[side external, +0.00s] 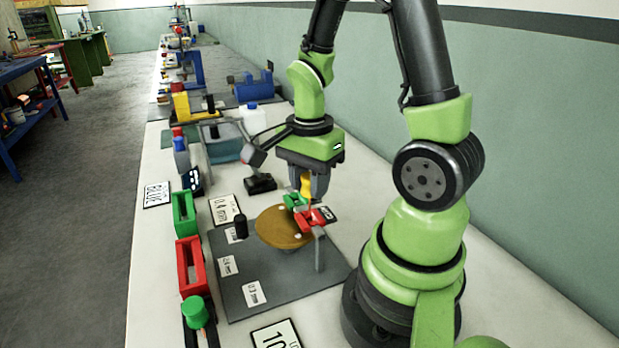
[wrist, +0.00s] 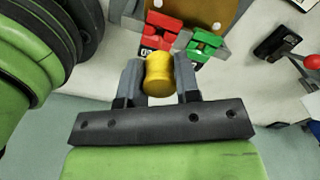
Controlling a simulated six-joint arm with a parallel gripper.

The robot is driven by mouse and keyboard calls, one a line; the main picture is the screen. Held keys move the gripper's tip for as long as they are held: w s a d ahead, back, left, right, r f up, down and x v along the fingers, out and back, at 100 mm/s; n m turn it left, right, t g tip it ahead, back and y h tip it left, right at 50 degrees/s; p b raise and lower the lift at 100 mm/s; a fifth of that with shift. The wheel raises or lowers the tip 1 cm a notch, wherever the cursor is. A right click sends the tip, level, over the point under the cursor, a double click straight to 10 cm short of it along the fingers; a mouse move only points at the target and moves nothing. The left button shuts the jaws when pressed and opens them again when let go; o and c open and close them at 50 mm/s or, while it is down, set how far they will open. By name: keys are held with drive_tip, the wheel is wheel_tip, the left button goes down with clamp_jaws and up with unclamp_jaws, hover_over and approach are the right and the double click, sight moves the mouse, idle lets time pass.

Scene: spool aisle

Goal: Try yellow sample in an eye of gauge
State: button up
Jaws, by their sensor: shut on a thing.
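My gripper (side external: 307,190) is shut on the yellow sample (side external: 306,184). In the wrist view the sample (wrist: 159,76) is a short yellow spool-like piece between the two grey fingers (wrist: 160,82). Just beyond it are a red block (wrist: 161,30) and a green block (wrist: 204,43) by the rim of a brown disc (wrist: 190,8). In the side view the green block (side external: 294,201) and red block (side external: 312,219) are close below the sample. No eye is clearly visible, and I cannot tell if the sample touches either block. The brown disc (side external: 275,230) stands on a grey plate.
The grey plate (side external: 235,300) carries several labels and a black post (side external: 240,226). A green frame (side external: 184,213), a red frame (side external: 190,265) and a green knob (side external: 195,312) line the left edge. A black device (side external: 260,184) and blue bin (side external: 228,149) stand behind.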

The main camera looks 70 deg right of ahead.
drive_tip(key=shift+f, duration=1.55)
drive_tip(key=shift+r, duration=2.45)
